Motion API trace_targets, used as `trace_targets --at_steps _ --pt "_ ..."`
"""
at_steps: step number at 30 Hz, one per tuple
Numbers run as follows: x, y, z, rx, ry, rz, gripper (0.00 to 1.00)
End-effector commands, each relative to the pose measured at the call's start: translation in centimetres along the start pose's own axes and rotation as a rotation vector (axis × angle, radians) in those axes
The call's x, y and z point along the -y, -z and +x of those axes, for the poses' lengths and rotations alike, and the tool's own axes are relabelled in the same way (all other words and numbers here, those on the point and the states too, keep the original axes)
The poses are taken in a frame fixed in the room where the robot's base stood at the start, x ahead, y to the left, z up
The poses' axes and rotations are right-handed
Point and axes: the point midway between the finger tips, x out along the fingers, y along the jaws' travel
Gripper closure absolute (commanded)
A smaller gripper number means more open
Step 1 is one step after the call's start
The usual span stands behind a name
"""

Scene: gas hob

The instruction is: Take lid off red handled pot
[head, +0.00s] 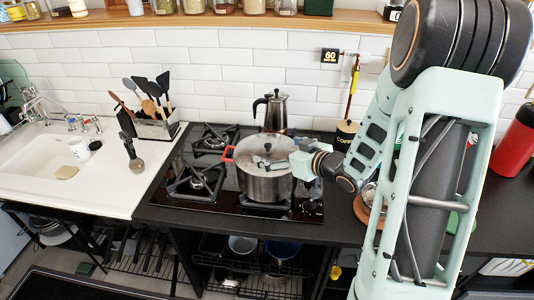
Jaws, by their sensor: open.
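A steel pot (265,187) with a red handle (228,153) at its left side stands on the gas hob. A lid (255,148) lies on top of the pot; its knob is hard to make out. My gripper (268,162) reaches in from the right over the lid, low above it. It is open. I cannot tell whether its fingers touch the lid or straddle its knob. My gripper and wrist hide the right part of the lid and of the pot's rim.
A moka pot (273,112) stands behind the pot near the tiled wall. A utensil holder (157,127), a sink (50,157) and a cup (79,149) are to the left. The left hob grates (196,182) are bare. A red canister (516,143) stands far right.

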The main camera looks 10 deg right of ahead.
Motion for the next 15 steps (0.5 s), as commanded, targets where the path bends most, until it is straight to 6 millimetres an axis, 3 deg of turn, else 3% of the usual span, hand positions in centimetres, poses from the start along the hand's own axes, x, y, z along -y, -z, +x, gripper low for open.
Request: trace_targets --at_steps 15 --pt "-0.4 0.3 5.5 0.002 -0.001 -0.001 0.01"
